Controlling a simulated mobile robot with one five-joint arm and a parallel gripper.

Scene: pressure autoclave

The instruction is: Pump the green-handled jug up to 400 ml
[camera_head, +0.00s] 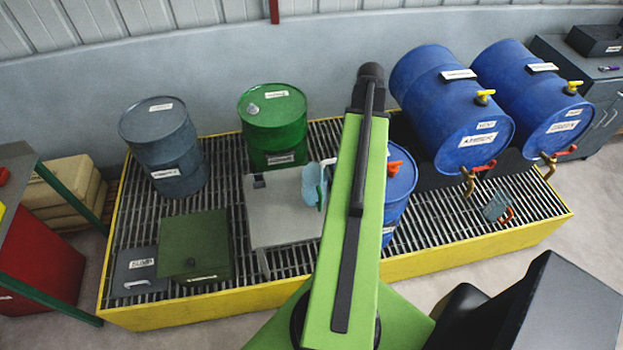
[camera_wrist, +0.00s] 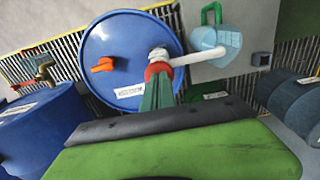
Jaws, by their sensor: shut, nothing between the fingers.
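My arm hides the pump in the head view.
Two blue drums with taps lie at the right (camera_head: 450,100). A red-handled jug (camera_head: 497,208) sits on the grating below them. A grey drum (camera_head: 165,145) and green drum (camera_head: 273,125) stand at the back left. A yellow-edged grating (camera_head: 140,215) carries all this.

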